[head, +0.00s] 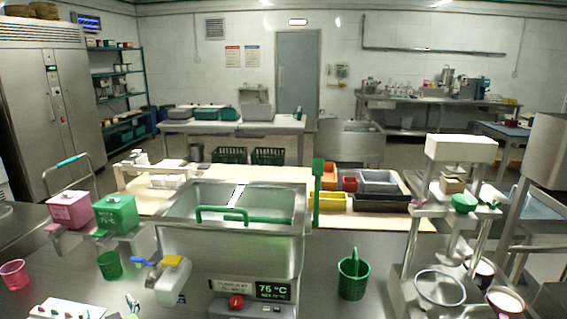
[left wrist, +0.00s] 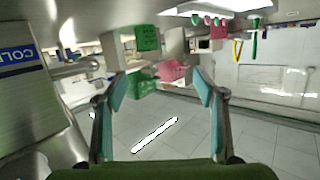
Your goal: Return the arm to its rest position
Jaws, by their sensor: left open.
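My left gripper (head: 132,304) shows only as small fingertips at the bottom edge of the head view, between a white rack (head: 70,309) and the steel machine. In the left wrist view its two teal-padded fingers (left wrist: 160,90) stand wide apart with nothing between them. That view is upside down, with ceiling panels and a lit lamp beyond the fingers. The rest of my left arm is hidden. My right gripper is not in view.
A green box (head: 115,213) and a pink box (head: 70,209) stand beyond the gripper. A green cup (head: 110,265) and a pink cup (head: 14,275) are nearby. The steel hopper machine (head: 232,252) is to the right. A green basket (head: 353,278) stands farther right.

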